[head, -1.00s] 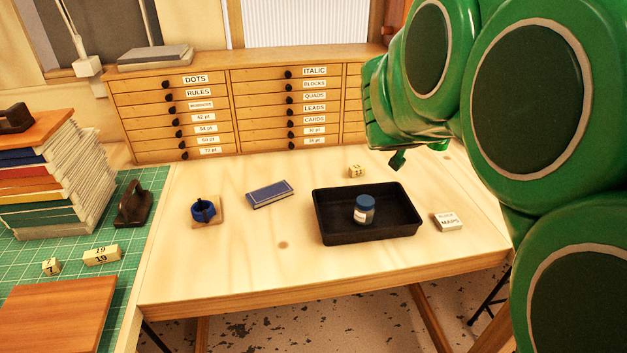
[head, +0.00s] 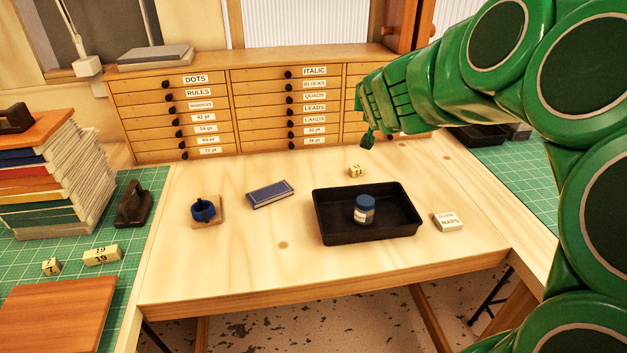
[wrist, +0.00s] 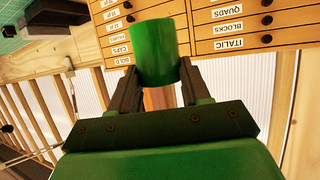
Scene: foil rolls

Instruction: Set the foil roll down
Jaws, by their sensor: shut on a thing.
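The foil roll (wrist: 156,50) is a shiny green cylinder in the wrist view. My gripper (wrist: 158,78) is shut on it, with one dark finger on each side. In the head view my gripper (head: 368,138) is in the air above the back right of the pale wooden table (head: 270,270), in front of the drawer cabinet. The small green piece at its end there is too small to tell roll from finger.
A black tray (head: 325,236) holds a blue-capped jar (head: 364,209). A blue notebook (head: 270,194), a blue ring-shaped thing (head: 204,211) on a wooden block, a numbered block (head: 357,171) and a white box (head: 448,221) lie around it. The table's front is clear.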

